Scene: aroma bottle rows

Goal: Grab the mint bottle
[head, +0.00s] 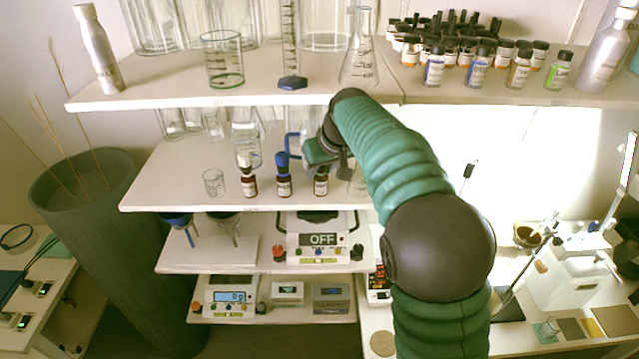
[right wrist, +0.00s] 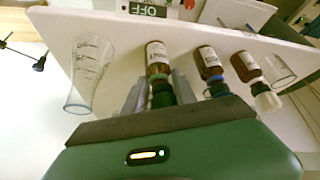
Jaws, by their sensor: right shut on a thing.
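Three small brown bottles with white labels stand in a row on the middle shelf. The bottle with the green cap (head: 321,185) is at the right end of the row in the head view. It also shows in the right wrist view (right wrist: 157,58), at the left of the row. My right gripper (right wrist: 161,90) is shut around its cap end. I cannot read its label to confirm it is mint. The blue-capped bottle (head: 284,186) and a pale-capped bottle (head: 248,186) stand beside it, apart from the gripper. My left gripper is not in view.
A flask (right wrist: 88,72) stands close to the held bottle, and a small glass beaker (head: 213,182) stands left of the row.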

